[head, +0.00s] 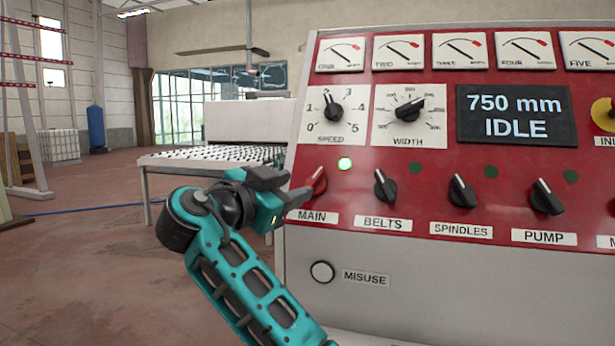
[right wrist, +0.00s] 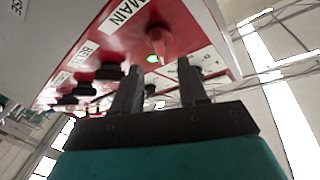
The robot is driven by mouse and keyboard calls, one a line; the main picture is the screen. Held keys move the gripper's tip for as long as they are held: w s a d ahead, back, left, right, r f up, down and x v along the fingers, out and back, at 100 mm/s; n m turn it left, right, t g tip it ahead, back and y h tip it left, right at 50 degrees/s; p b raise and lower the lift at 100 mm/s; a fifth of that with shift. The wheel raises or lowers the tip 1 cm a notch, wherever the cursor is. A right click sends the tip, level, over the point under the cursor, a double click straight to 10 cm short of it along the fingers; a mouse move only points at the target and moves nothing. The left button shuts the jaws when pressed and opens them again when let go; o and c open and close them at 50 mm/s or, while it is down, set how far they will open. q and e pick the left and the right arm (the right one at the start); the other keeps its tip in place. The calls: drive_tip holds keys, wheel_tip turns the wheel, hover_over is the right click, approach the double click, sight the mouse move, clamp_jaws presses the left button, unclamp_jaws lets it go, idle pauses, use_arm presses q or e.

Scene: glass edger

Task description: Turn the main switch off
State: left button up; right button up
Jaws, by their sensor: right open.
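The main switch is a red knob (head: 318,182) at the left end of the switch row on the red panel, above the label MAIN. A green lamp (head: 344,164) is lit at its upper right. My right gripper (head: 292,190) is at the panel's left edge, with its fingertips close to the red knob. In the right wrist view the red knob (right wrist: 160,42) shows just beyond the two open fingers (right wrist: 158,85), roughly in line with the gap between them. The fingers hold nothing. I cannot tell whether a finger touches the knob. My left gripper is not in view.
To the right are the black BELTS (head: 385,187), SPINDLES (head: 462,192) and PUMP (head: 546,197) switches. Above are the SPEED (head: 333,108) and WIDTH (head: 408,108) dials and a display (head: 516,115) reading 750 mm IDLE. A round MISUSE button (head: 322,271) sits below. Open floor lies left.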

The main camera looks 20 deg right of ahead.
sight(311, 181)
drive_tip(key=shift+p+x, duration=0.45)
drive_tip(key=shift+x, duration=2.3)
drive_tip(key=shift+c, duration=0.4)
clamp_jaws()
